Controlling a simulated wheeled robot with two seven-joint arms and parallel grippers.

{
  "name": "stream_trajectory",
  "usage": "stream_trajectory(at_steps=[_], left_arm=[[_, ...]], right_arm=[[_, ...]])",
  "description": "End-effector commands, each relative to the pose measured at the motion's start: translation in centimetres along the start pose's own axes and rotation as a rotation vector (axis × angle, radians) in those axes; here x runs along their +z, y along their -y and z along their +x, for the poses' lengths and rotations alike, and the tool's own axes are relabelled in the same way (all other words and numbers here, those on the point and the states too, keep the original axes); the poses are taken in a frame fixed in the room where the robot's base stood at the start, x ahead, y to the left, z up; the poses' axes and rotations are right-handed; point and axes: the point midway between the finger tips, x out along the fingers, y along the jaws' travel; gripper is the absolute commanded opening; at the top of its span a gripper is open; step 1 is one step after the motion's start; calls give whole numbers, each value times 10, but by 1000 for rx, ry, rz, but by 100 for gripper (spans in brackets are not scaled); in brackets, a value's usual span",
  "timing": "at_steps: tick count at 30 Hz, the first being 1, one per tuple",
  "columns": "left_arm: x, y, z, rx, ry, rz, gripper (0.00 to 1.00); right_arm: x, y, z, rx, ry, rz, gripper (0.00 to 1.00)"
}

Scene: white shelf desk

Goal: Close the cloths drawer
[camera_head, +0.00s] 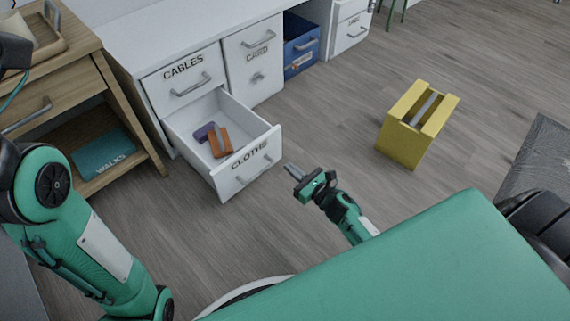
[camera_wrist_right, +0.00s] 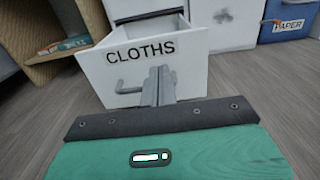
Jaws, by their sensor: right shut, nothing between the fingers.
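The white CLOTHS drawer (camera_head: 245,171) is pulled well out from the desk, below the closed CABLES drawer (camera_head: 183,80). A purple cloth-like item (camera_head: 204,132) and an orange-brown item (camera_head: 220,141) lie inside it. My right gripper (camera_head: 290,168) is shut and empty, just in front of the right part of the drawer front. In the right wrist view the shut fingers (camera_wrist_right: 160,82) point at the drawer front (camera_wrist_right: 190,64), beside its grey handle (camera_wrist_right: 130,86); I cannot tell whether they touch it. My left arm shows at the left, but its gripper is out of view.
The CARD unit (camera_head: 254,65) and a blue bin (camera_head: 301,45) are right of the drawers. A wooden shelf unit (camera_head: 122,127) with a teal WALKS box (camera_head: 104,153) stands at left. A yellow box (camera_head: 411,137) stands on the floor at right. Floor around the drawer front is clear.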

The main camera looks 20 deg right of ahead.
Motion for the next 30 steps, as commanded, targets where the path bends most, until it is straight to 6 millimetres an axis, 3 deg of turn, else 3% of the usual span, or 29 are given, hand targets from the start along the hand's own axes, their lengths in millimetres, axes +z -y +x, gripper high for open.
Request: stream_trajectory(at_steps=[16, 21, 30], left_arm=[[-4, -2, -6, -5, -10, -1, 37], [-5, -2, -8, -6, -10, -2, 37], [-5, -2, -8, -6, -11, -1, 37]], right_arm=[[0, 0, 99, 1, 1, 0, 0], [0, 0, 115, 1, 1, 0, 0], [0, -1, 121, 1, -1, 0, 0]])
